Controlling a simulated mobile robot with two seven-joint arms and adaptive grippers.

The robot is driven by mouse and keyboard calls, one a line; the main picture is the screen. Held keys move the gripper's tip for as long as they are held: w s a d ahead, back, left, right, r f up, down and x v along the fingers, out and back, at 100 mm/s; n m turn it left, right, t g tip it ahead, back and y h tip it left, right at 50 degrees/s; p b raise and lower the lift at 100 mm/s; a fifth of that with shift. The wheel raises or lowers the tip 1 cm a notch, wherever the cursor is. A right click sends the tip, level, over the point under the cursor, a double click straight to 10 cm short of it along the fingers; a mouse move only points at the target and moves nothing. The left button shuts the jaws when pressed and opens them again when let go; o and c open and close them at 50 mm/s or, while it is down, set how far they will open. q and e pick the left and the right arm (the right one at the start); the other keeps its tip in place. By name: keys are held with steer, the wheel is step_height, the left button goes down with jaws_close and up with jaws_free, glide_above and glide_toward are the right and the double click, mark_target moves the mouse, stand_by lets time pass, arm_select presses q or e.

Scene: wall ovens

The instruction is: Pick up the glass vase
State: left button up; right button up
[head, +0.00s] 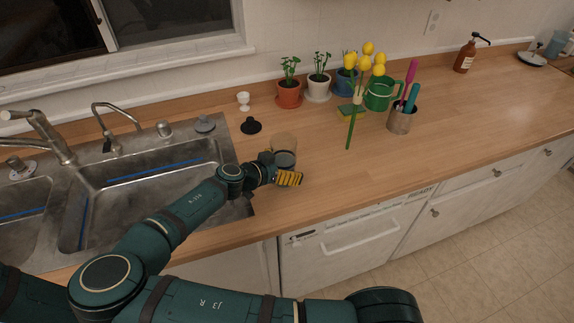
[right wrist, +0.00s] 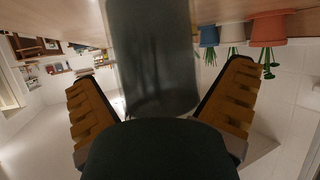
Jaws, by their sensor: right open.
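The glass vase (head: 284,141) is a clear, greyish cylinder standing on the wooden counter, right of the sink. My right gripper (head: 281,167) is at the vase's near side, with its yellow fingers open. In the right wrist view the vase (right wrist: 152,50) shows as a dark translucent cylinder between the two spread fingers of the gripper (right wrist: 160,95). I cannot tell whether either finger touches it. The vase's lower part is partly hidden by the gripper in the head view. My left gripper is not in view.
A black stopper (head: 251,126) and a small white cup (head: 243,100) stand behind the vase. Potted plants (head: 289,94), a green watering can (head: 381,94) and a utensil cup (head: 400,119) are farther right. The sink (head: 150,185) lies left. The right front counter is clear.

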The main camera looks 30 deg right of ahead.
steer(key=shift+a, duration=0.2)
steer(key=shift+c, duration=1.2)
steer(key=c, duration=1.1)
steer(key=shift+o, duration=0.2)
steer(key=shift+d+r, duration=0.1)
steer(key=shift+r, duration=0.15)
